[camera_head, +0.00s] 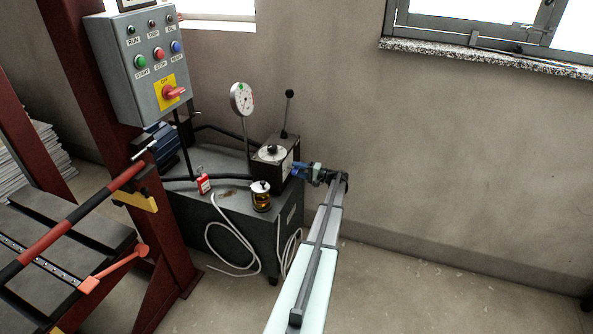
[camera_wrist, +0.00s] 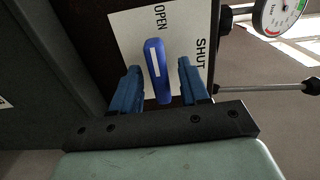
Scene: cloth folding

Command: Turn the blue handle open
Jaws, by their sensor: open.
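The blue handle (camera_wrist: 157,72) shows in the wrist view as a rounded bar with a white stripe. It stands in front of a white label (camera_wrist: 125,35) marked OPEN and SHUT. It lies between the two words, its upper end near OPEN. My gripper (camera_wrist: 158,80) is open, with one blue finger on each side of the handle and visible gaps to both. In the head view my gripper (camera_head: 301,171) is at the right side of the dark valve box (camera_head: 266,176). There the handle cannot be told apart from the fingers.
A dial gauge (camera_head: 241,99) and a black-knobbed lever (camera_head: 288,108) rise by the box. An amber jar (camera_head: 260,196) and a red tag (camera_head: 203,184) are on the green cabinet (camera_head: 247,234). A control panel (camera_head: 150,66) hangs at left. The floor at right is clear.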

